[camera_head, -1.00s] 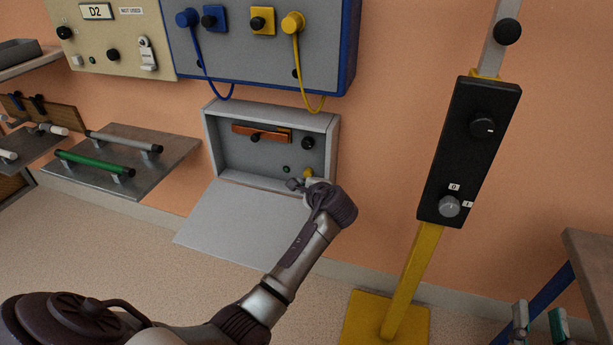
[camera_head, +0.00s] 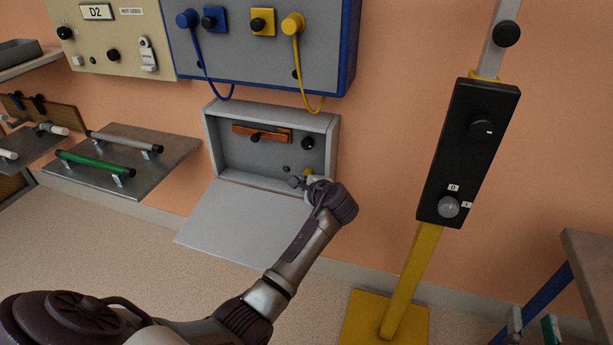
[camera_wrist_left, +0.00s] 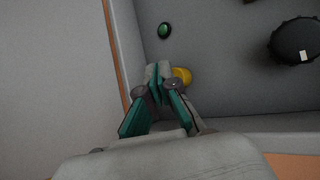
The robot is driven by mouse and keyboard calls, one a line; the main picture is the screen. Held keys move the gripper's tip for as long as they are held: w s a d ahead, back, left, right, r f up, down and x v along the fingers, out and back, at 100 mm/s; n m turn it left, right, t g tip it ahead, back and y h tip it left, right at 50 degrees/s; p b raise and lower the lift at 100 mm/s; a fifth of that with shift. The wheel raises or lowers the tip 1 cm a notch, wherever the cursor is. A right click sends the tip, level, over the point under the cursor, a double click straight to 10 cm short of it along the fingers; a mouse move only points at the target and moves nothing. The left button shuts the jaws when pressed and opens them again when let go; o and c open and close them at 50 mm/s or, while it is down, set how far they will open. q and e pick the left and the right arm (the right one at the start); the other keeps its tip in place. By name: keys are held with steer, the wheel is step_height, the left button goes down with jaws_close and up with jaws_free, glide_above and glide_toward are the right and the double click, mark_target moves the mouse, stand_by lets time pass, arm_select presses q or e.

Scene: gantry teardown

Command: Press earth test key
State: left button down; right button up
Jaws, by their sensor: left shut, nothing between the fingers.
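A small yellow button, probably the earth test key, sits low on the back panel of the open grey wall box (camera_head: 209,143). In the head view it is partly hidden by my left gripper (camera_head: 297,183). In the left wrist view the yellow button (camera_wrist_left: 184,75) shows just right of the fingertips of my left gripper (camera_wrist_left: 158,74), partly behind them. The left gripper is shut and empty, with its tips inside the box. I cannot tell whether they touch the button. My right gripper (camera_head: 533,326) is at the lower right edge, fingers apart, away from the box.
The box also holds an orange bar (camera_head: 275,135), a black knob (camera_head: 307,143) and a green button (camera_wrist_left: 165,30). Its grey flap (camera_head: 225,225) hangs open below. A shelf with a green-handled bar (camera_head: 95,163) is left. A black control post (camera_head: 467,150) stands right.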

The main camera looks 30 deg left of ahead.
arm_select(q)
steer(key=shift+w+a, duration=0.1)
steer(key=shift+w, duration=0.35)
stand_by(0.4)
steer(key=shift+s+p, duration=0.6)
steer(key=shift+p, duration=0.2)
steer(key=shift+s+d+p, duration=0.25)
steer(key=shift+s+p, duration=0.05)
steer(key=shift+p, duration=0.05)
arm_select(e)
step_height(320, 180, down, 9)
steer(key=s+d+g+h, duration=0.2)
steer(key=s+g, duration=0.1)
steer(key=g, duration=0.2)
steer(key=shift+g, duration=0.4)
steer(key=shift+r, duration=0.1)
